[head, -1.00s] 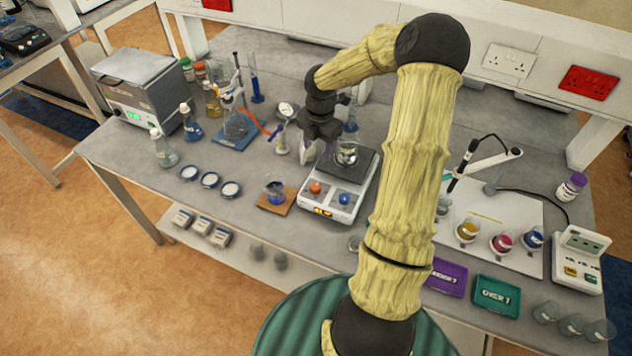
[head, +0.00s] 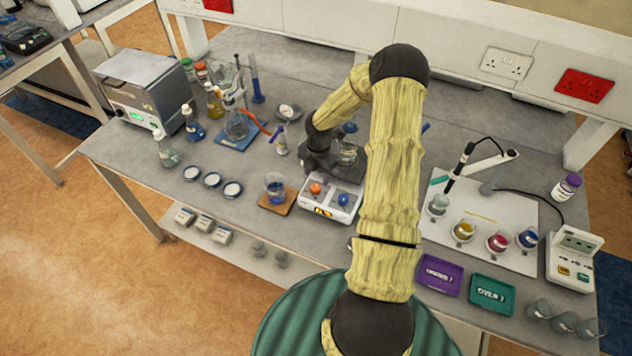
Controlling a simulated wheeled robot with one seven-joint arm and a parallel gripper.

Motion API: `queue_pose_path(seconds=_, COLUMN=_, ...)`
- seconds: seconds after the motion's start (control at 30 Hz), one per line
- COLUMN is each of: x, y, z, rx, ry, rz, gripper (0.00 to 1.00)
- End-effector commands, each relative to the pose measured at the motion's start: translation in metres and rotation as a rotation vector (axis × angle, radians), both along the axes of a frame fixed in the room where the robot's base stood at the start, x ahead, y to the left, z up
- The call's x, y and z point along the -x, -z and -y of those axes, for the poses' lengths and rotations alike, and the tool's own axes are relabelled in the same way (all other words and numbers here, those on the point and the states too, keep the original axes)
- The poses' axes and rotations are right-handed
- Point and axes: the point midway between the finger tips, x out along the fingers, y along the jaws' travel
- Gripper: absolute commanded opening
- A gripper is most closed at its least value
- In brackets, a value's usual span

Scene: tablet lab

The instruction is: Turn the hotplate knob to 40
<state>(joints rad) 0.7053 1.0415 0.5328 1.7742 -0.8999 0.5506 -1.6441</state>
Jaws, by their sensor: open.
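The hotplate (head: 329,210) stands near the bench's front edge, a white unit with an orange knob (head: 315,188), a blue knob (head: 343,199) and a small lit orange display (head: 323,211) too small to read. A glass beaker (head: 347,153) shows at its top plate, which my gripper and arm largely cover. My gripper (head: 319,170) is over the left part of the hotplate, just behind the orange knob. It is open with nothing seen in it; its fingertips are hard to make out, and I cannot tell whether they touch the knob.
A beaker of blue liquid on an orange-brown mat (head: 272,205) stands close left of the hotplate. A flask on a blue base (head: 236,135) is behind left. A white board (head: 490,253) with several coloured beakers lies right.

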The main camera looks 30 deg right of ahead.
Motion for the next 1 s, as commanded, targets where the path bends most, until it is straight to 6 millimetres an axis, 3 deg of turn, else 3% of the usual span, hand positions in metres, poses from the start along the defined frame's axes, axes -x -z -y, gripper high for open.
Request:
queue_pose_path(seconds=0.4, x=-0.002, y=0.055, z=-0.001, rx=0.000, ry=0.000, rz=0.000, gripper=0.52)
queue_pose_path(seconds=0.77, x=-0.002, y=0.061, z=-0.001, rx=0.001, ry=0.001, rz=0.000, gripper=0.52)
queue_pose_path(seconds=1.0, x=-0.002, y=0.061, z=-0.001, rx=0.001, ry=0.001, rz=0.000, gripper=0.07)
